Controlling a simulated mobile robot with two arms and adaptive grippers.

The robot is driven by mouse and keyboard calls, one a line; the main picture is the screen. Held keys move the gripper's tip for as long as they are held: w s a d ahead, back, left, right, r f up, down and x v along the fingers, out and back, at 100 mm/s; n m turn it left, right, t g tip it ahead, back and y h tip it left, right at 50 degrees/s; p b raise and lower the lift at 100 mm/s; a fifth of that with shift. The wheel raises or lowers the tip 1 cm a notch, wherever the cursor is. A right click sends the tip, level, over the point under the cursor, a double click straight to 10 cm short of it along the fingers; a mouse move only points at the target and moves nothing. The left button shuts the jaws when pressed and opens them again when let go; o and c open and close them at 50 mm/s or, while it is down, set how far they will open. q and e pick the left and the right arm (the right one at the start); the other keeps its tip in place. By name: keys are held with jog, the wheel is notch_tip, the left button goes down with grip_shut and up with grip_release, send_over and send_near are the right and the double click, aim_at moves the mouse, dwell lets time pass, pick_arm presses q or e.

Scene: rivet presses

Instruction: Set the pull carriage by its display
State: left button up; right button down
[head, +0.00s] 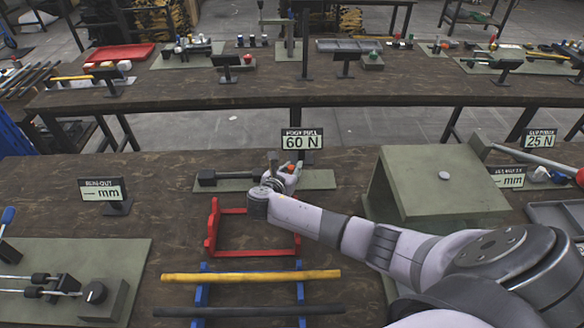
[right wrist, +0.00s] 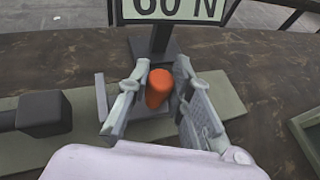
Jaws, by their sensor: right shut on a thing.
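The pull display (head: 302,139) stands at the back edge of the near table and reads 60 N; its lower part shows in the right wrist view (right wrist: 175,9). In front of it lies a green base plate (head: 318,180) with a black block (head: 208,178) at its left end, also in the right wrist view (right wrist: 42,113). My right gripper (head: 284,174) is over the middle of the plate. In the right wrist view its fingers (right wrist: 162,80) are on either side of an orange knob (right wrist: 158,88) and shut on it. The carriage under the knob is mostly hidden. My left gripper is not in view.
A red frame (head: 212,232) and a yellow bar (head: 250,276) on blue supports lie in front. A "-- mm" display (head: 104,191) stands at the left. Bare table lies between that display and the red frame.

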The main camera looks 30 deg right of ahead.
jog(key=c, duration=1.4)
grip_release()
jog(key=shift+c, duration=0.2)
jog(key=shift+a, duration=0.1)
jog(key=v, duration=1.2)
jog(key=shift+r, duration=0.15)
